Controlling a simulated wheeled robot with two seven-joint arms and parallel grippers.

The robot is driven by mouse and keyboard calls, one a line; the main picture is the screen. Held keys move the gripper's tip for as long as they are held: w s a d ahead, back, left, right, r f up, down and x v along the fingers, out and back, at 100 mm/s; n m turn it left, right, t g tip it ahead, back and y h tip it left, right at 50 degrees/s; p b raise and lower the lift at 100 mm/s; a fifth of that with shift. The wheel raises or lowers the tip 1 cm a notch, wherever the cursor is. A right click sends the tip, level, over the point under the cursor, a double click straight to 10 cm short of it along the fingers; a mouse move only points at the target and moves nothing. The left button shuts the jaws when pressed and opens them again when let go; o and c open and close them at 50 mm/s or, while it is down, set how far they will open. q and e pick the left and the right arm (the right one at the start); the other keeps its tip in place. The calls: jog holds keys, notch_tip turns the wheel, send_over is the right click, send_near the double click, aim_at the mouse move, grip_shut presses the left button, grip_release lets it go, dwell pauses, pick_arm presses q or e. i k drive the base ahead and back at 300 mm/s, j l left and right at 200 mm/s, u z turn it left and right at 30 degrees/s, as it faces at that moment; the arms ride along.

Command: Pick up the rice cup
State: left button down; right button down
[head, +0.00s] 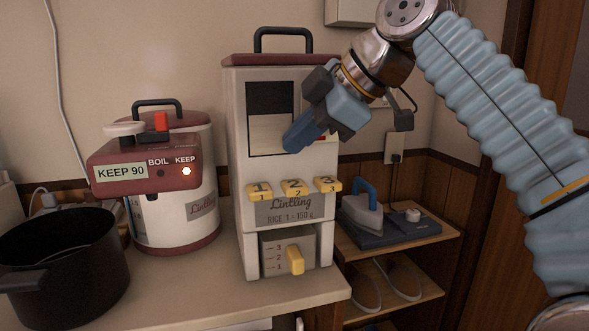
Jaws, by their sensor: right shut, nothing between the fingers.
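The rice dispenser (237,140) stands upright on the counter, with a dark red lid and yellow keys marked 1, 2 and 3. The rice cup, as I take it, is the grey box (275,252) in its bottom opening. It has level marks 1 to 3 and a yellow handle (295,260) facing me. My right gripper (291,143) is shut and empty, pointing down-left in front of the dispenser's upper window, well above the cup. I cannot tell if it touches the dispenser. My left gripper is not in view.
A white and red water boiler (160,215) stands left of the dispenser, and a black pot (70,265) is at the front left. A shelf at the right holds an iron (362,215) and slippers (398,280). Bare counter (195,285) lies in front of the boiler.

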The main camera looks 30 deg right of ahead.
aim_at(291, 249)
jog(key=k+j, duration=0.8)
